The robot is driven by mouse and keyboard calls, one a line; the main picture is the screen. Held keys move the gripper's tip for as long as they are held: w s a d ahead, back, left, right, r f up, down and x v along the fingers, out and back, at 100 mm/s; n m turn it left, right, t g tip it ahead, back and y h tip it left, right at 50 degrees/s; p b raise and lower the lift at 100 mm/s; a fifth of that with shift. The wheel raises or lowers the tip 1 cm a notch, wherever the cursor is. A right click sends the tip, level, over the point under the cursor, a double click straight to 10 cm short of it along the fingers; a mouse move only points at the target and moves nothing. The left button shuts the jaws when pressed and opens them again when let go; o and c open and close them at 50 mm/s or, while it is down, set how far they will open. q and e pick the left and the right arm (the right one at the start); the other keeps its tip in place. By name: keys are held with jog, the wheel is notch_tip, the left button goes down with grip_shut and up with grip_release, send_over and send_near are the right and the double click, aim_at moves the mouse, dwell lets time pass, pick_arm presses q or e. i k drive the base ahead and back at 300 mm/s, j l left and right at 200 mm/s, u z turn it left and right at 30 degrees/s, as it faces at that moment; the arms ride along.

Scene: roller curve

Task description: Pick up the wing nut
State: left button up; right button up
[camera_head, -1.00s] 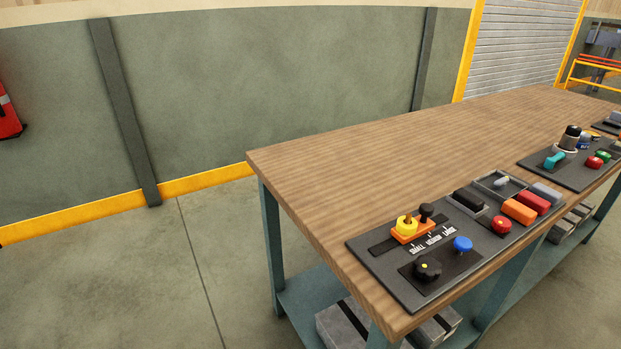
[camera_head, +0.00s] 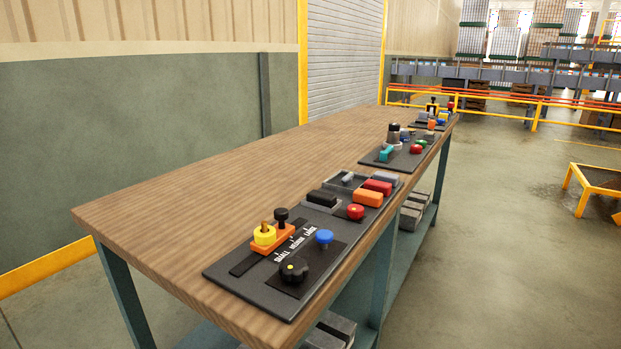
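No gripper of mine shows in the camera_head view. I cannot pick out a wing nut for certain. A small pale grey piece (camera_head: 347,177) sits in a shallow grey tray (camera_head: 362,186) on the nearest dark board (camera_head: 246,290); it is too small to tell its shape. The same board carries a yellow knob (camera_head: 264,236) on an orange block (camera_head: 285,237), a black star knob (camera_head: 294,270), a blue knob (camera_head: 324,237), a red button (camera_head: 356,212) and several coloured blocks.
The boards lie along the right side of a long wooden table (camera_head: 190,215). A second board (camera_head: 385,161) holds teal, red and green pieces, with another farther back. The table's left half is clear. Open floor (camera_head: 490,260) lies right of it, with a yellow-framed stand (camera_head: 598,181).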

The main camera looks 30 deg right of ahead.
aim_at(347, 180)
jog(key=z, duration=1.2)
jog(key=u, duration=0.6)
jog(key=i+l+u, duration=0.15)
jog(key=u, duration=0.2)
jog(key=i+l+u, duration=0.15)
jog(key=l+u, duration=0.5)
jog(key=i+l, duration=0.05)
